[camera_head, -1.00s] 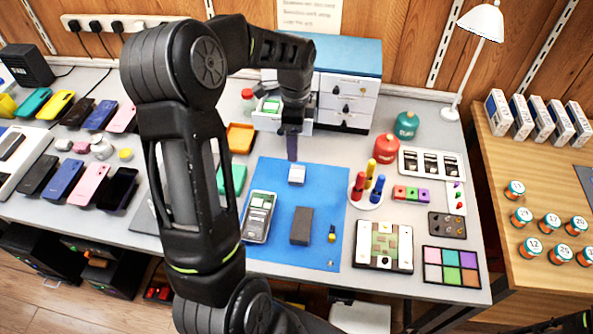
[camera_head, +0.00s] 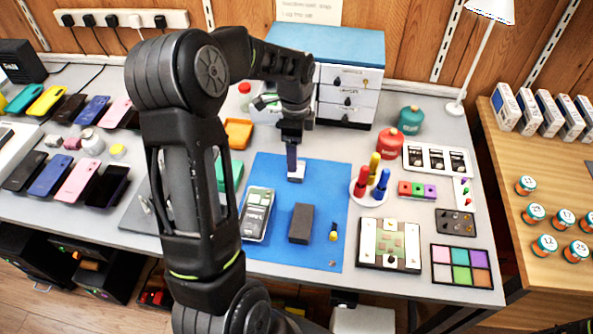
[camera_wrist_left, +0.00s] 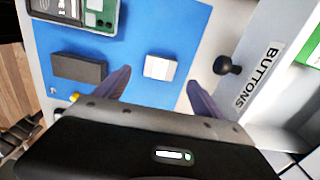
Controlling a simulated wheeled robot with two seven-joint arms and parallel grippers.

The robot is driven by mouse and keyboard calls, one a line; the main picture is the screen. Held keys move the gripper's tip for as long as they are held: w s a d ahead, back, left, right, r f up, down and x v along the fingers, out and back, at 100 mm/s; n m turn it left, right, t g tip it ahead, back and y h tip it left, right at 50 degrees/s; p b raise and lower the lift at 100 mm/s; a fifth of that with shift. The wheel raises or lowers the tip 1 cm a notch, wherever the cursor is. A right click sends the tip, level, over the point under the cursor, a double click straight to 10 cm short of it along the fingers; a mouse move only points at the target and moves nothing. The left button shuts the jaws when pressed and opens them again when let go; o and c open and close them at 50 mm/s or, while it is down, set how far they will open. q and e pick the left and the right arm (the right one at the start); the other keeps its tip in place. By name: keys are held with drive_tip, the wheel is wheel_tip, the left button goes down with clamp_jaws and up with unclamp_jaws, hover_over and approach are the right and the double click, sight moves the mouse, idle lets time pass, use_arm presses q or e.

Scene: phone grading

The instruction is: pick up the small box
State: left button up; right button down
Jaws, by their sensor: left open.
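A small white box (camera_head: 297,171) lies near the far edge of the blue mat (camera_head: 270,190). A dark grey block (camera_head: 301,223) lies nearer on the same mat. My left gripper (camera_head: 292,174) points down at the white box and partly covers it in the head view. In the left wrist view the white box (camera_wrist_left: 160,68) shows between the spread fingers of my left gripper (camera_wrist_left: 159,77), with blue mat on both sides. The fingers are open; whether they are level with the box is unclear. My right gripper is out of view.
A phone (camera_head: 256,214) lies left of the dark block. A small yellow-and-black piece (camera_head: 334,231) lies to its right. A stand with coloured pegs (camera_head: 369,190) is at right. A drawer cabinet (camera_head: 346,90) stands behind; its knob (camera_wrist_left: 228,65) is close to my gripper.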

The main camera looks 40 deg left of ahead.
use_arm(q)
drive_tip(key=shift+f, duration=0.7)
drive_tip(key=shift+w+d+f+p, duration=0.1)
drive_tip(key=shift+f+p, duration=0.45)
drive_tip(key=shift+f, duration=2.05)
drive_tip(key=c, duration=1.4)
drive_tip(key=shift+c, duration=0.2)
wheel_tip(320, 180, up, 10)
drive_tip(key=b, duration=0.1)
